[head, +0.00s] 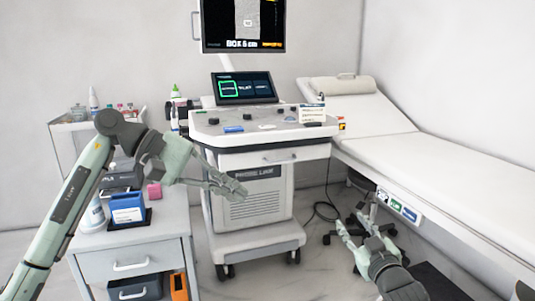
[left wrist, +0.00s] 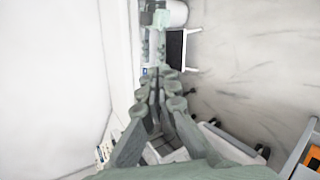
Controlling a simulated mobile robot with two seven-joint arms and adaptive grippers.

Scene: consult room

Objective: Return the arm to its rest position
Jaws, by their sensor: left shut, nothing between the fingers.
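My left gripper (head: 238,191) is shut and empty in the head view. Its arm comes in from the left, and the fingers point right, in front of the cart's lower body. The shut fingers also show in the left wrist view (left wrist: 158,80). My right gripper (head: 352,228) is low at the right in the head view, over the floor beside the couch. Its two fingers are spread apart with nothing seen between them.
An ultrasound cart (head: 262,158) with a screen (head: 245,87) stands in the middle. A drawer cabinet (head: 165,247) with a blue box (head: 127,208) is at the left, below my left arm. A white couch (head: 450,160) fills the right. A cable (head: 325,211) lies on the floor.

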